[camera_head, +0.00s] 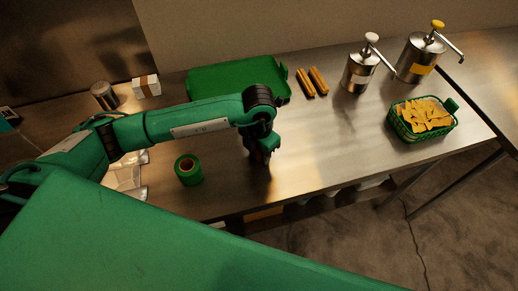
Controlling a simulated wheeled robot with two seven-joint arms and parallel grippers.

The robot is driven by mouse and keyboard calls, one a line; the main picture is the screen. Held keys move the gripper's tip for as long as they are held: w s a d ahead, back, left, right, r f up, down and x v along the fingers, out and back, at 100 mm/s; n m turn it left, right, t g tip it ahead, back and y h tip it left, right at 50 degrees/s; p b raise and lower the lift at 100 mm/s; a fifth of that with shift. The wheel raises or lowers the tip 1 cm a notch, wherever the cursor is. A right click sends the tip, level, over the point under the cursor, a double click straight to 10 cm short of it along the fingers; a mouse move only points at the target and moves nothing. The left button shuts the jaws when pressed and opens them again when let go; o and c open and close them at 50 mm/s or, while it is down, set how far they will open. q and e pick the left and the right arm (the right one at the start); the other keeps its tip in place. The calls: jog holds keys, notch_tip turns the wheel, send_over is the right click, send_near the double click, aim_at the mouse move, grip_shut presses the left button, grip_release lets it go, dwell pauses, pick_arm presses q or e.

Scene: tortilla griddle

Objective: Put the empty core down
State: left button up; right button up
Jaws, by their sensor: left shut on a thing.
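My left gripper (262,158) reaches down over the middle of the steel table, right of a green roll. It is shut on a small dark thing, most likely the empty core, which is mostly hidden by the fingers and in shadow. I cannot tell whether that thing touches the tabletop. The green roll (189,176) stands upright on the table near its front edge, with a brown core showing in its top. My right gripper is not in view.
A green tray (240,77) lies at the back. Right of it are two brown stick-like pieces (312,81), two steel pump dispensers (360,72) and a green basket (430,138) of chips. A small white box (146,87) stands back left. The steel table (330,135) is clear right of my gripper.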

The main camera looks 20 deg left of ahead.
pick_arm(q)
jog(key=shift+f, duration=0.2)
jog(key=o, duration=1)
jog(key=shift+r, duration=0.15)
